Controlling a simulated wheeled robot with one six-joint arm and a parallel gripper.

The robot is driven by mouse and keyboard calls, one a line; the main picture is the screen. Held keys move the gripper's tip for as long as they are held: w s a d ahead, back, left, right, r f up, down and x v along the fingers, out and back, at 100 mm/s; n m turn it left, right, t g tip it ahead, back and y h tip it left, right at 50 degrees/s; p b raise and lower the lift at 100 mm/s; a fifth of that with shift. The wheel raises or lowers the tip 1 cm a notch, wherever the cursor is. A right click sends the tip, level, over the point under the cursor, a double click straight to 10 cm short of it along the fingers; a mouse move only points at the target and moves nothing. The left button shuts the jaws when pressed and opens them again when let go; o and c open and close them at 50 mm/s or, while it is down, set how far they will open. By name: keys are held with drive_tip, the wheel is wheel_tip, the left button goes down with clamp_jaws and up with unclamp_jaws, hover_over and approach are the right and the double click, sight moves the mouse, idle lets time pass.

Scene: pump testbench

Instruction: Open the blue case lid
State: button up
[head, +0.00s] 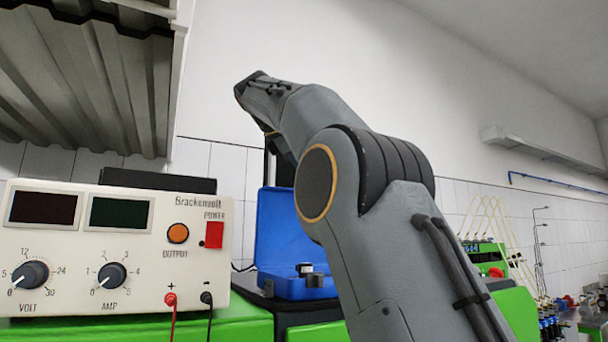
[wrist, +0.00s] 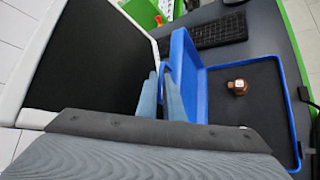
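The blue case stands open on the bench, its lid (head: 278,225) raised about upright behind its base (head: 290,288) in the head view. In the wrist view the raised lid (wrist: 190,65) shows nearly edge-on at the left of the base, which has a blue rim (wrist: 285,80) and dark lining. A small brown-and-white item (wrist: 238,87) sits inside. My gripper (wrist: 161,78) has its two grey-blue fingers close together right beside the lid's left side. I cannot tell whether they touch the lid or hold its edge. The head view hides the fingers behind my arm.
A power supply (head: 115,245) with red and black leads stands left of the case. In the wrist view a dark panel with a white frame (wrist: 45,118) lies left of the fingers, and a keyboard (wrist: 218,32) lies beyond the case.

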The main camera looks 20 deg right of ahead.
drive_tip(key=o, duration=0.4)
drive_tip(key=shift+c, duration=0.2)
drive_tip(key=shift+s, duration=0.1)
drive_tip(key=v, duration=0.7)
drive_tip(key=shift+s+a+r, duration=0.2)
drive_tip(key=shift+a, duration=0.05)
